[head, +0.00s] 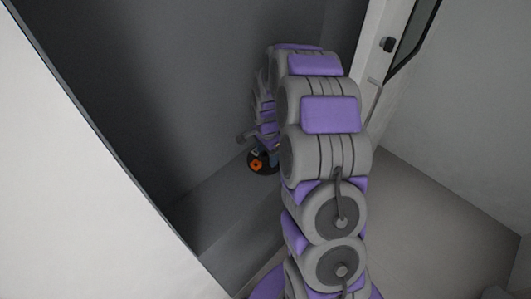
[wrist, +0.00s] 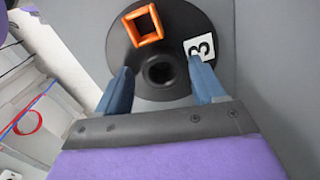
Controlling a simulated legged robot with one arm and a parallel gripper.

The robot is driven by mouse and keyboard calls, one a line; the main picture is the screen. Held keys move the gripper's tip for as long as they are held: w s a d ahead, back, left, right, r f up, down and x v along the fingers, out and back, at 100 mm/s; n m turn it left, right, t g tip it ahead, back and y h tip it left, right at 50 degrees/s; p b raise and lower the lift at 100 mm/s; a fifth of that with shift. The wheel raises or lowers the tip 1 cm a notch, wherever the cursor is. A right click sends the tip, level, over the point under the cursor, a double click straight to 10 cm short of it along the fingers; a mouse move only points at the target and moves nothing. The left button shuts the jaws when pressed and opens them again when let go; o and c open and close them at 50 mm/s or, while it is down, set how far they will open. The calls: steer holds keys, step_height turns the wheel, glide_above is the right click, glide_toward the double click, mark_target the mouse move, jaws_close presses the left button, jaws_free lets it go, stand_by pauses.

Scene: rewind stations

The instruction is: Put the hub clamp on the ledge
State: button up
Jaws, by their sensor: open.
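A round black disc with a centre hole, an orange square loop and a white tag reading 3 fills the upper middle of the wrist view; I take this disc to be the hub clamp (wrist: 187,32). In the head view the hub clamp (head: 264,168) is small and partly hidden behind my arm. It appears to lie on the grey ledge (head: 215,208) inside the recess. My gripper (wrist: 161,75) is open, its two blue fingers spread over the near part of the disc, either side of the hole. I cannot tell whether they touch it. The fingers are unclear in the head view.
A white panel edge (head: 90,210) borders the recess at left. Dark grey walls (head: 150,80) rise behind the ledge. A white door-like frame (head: 385,50) with a black knob stands at upper right. Bare floor (head: 430,230) lies right of my arm. A red ring (wrist: 28,122) shows at left.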

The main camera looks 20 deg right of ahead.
steer(key=shift+a+r, duration=0.2)
steer(key=shift+r, duration=0.3)
steer(key=r, duration=0.2)
steer(key=a+r+p, duration=0.1)
steer(key=r, duration=0.1)
step_height(320, 180, up, 7)
steer(key=d+p, duration=0.1)
steer(key=s+a+r+n, duration=0.4)
steer(key=s+r, duration=0.1)
steer(key=s, duration=0.3)
steer(key=s+a+r+n, duration=0.4)
steer(key=s, duration=0.4)
steer(key=s+a+r+n+g, duration=0.1)
steer(key=s+n, duration=0.6)
steer(key=s, duration=1.2)
steer(key=shift+a+r+g, duration=0.2)
steer(key=shift+a+g, duration=0.2)
steer(key=shift+a, duration=0.45)
